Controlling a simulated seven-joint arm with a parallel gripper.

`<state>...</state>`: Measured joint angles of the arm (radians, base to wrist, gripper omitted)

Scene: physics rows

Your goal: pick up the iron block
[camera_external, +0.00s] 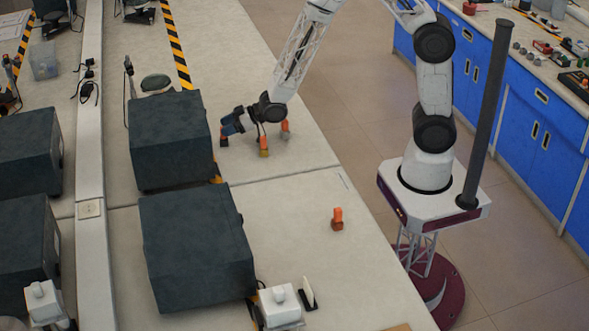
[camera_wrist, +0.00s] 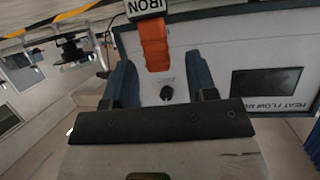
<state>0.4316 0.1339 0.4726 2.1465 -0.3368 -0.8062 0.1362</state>
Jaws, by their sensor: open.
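The iron block (camera_wrist: 147,7) shows at the top edge of the wrist view, a pale block labelled IRON and partly cut off. An orange strap-like handle (camera_wrist: 154,42) is joined to it and lies between my blue fingers in the picture. My gripper (camera_wrist: 160,68) is open, and no contact with the handle is visible. In the external view my gripper (camera_external: 231,122) is low over the table among orange-handled blocks. A dark-based one (camera_external: 223,138), a yellowish one (camera_external: 263,147) and a greyish one (camera_external: 285,131) stand near it. I cannot tell there which is iron.
Another orange-handled block (camera_external: 337,221) stands alone nearer the front of the white table (camera_external: 290,190). Dark box-shaped instruments (camera_external: 170,138) (camera_external: 195,245) stand left of my gripper. A heat flow instrument with a dark screen (camera_wrist: 265,88) fills much of the wrist view.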

